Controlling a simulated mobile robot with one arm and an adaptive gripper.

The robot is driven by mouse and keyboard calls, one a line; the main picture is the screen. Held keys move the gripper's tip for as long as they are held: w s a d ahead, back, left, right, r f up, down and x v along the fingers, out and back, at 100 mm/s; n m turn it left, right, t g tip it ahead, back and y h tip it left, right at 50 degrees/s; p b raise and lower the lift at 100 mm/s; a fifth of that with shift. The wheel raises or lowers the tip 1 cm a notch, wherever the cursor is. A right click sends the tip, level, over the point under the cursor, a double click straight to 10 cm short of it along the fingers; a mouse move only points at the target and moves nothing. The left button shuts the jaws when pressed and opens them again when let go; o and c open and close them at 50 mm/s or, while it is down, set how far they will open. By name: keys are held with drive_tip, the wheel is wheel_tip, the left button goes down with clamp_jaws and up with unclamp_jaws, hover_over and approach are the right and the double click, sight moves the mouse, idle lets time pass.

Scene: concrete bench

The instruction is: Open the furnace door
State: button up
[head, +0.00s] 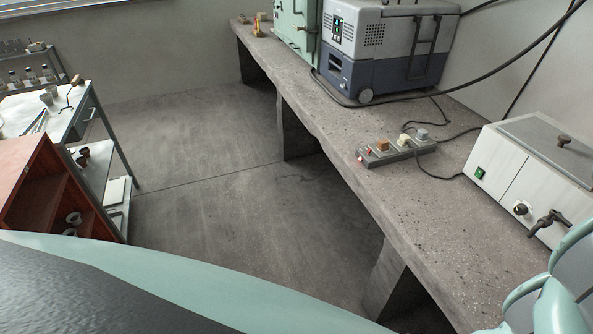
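A pale green metal cabinet (296,24), which may be the furnace, stands on the far part of the concrete bench (335,130). The top of the frame cuts it off. Its left side faces the aisle and carries small dark fittings; I cannot make out a handle or tell whether its door is open. My gripper is not in view. Pale green parts of my own body show along the bottom and at the lower right.
A grey-blue cooler (385,45) stands beside the green cabinet. A power strip (398,150) and a white box with a tap (535,175) are nearer on the bench. A red-brown shelf (40,195) and a white-topped table (45,112) stand left. The floor (220,190) between is clear.

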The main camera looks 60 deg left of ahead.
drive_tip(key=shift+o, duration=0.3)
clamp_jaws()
